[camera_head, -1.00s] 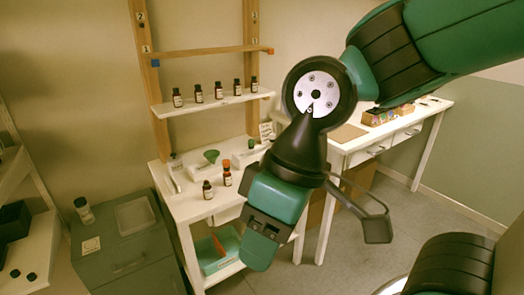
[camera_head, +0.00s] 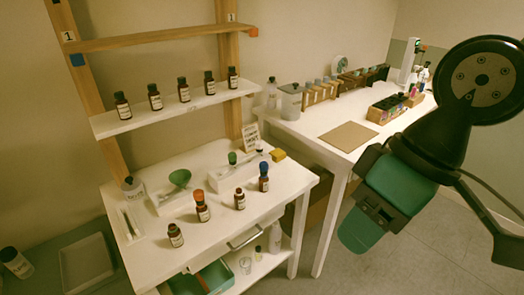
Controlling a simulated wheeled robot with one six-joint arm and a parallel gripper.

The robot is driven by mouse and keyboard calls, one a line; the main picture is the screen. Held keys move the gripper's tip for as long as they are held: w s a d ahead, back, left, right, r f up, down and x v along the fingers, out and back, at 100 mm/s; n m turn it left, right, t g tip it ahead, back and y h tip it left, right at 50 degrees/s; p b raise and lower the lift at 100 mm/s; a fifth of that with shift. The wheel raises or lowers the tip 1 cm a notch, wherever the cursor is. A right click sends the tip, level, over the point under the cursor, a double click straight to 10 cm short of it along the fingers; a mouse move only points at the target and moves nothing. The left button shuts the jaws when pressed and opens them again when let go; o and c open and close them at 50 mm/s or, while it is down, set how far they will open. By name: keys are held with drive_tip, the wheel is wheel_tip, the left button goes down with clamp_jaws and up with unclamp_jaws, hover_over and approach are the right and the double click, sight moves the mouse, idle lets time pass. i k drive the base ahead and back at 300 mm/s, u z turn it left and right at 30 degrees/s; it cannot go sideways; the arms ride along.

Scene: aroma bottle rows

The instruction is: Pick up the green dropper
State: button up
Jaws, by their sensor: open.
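A small green-topped piece (camera_head: 232,158), which looks like the green dropper, stands at the white tray (camera_head: 215,180) on the back right of the white table. Its lower part is hard to make out. Left of it a green funnel-like dish (camera_head: 180,178) rests on another white holder. My gripper (camera_head: 362,230) is on the right of the picture, above the floor and well clear of the dropper. It is open and I see nothing in it.
Several brown bottles line the shelf (camera_head: 170,112) above. A second table (camera_head: 305,130) with boxes stands at the right.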

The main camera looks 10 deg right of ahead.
sight(231, 156)
drive_tip(key=u, duration=0.3)
drive_tip(key=i, duration=1.1)
drive_tip(key=u, duration=0.7)
